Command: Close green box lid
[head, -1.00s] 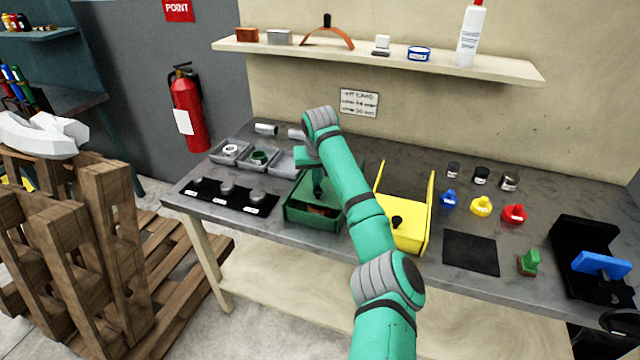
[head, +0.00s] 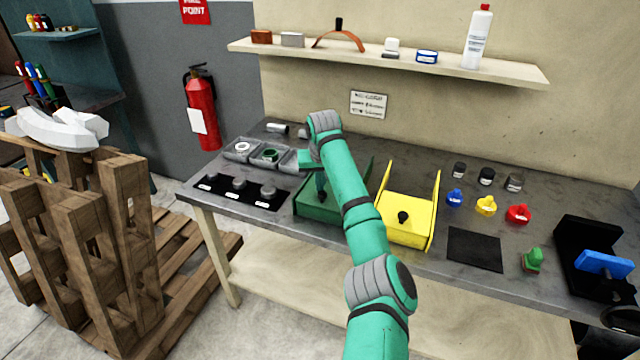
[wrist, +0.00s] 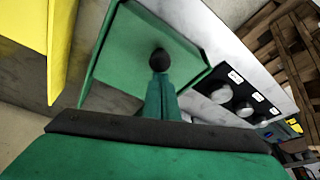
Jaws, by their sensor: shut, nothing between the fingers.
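The green box (head: 311,212) stands on the bench, left of the yellow box. Its top looks covered in the head view, with no inside showing. The green lid (wrist: 135,48) fills the middle of the wrist view and carries a round black knob (wrist: 160,59). My gripper (wrist: 161,80) is shut and points at the lid, with its tips right by the knob; I cannot tell if they touch it. In the head view my gripper (head: 321,192) is over the box, and my arm hides part of the box's right side.
The yellow box (head: 400,232) with raised sides stands close on the right. A black panel with knobs (head: 225,193) and grey trays (head: 240,150) lie to the left. A shelf (head: 500,72) hangs above the back. A bare dark mat (head: 474,250) lies to the right.

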